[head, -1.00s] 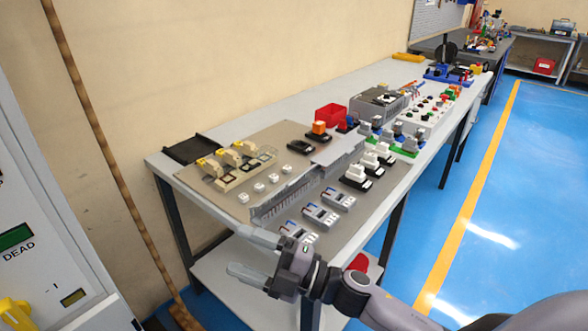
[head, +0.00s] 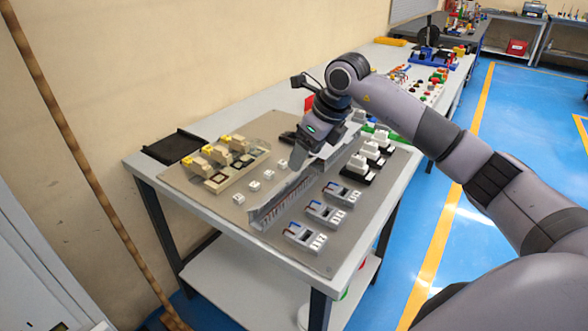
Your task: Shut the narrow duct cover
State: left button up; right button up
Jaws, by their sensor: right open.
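The narrow grey slotted duct (head: 284,207) runs diagonally across the beige panel on the near end of the bench. Its near length shows a row of slots. A light strip stands along its upper edge; I cannot tell whether this is the cover. My left gripper is not in view.
Yellow-topped holders (head: 215,152) and small white blocks (head: 254,186) stand left of the duct. Grey-blue breaker units (head: 325,212) and white-topped black parts (head: 357,165) stand to its right. A black tray (head: 175,147) lies at the bench's left corner.

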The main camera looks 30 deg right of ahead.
aim_at(294, 177)
jog(key=x, duration=0.6)
jog(key=shift+w+a+f, duration=0.15)
jog(key=shift+f, duration=0.15)
jog(key=c, duration=1.1)
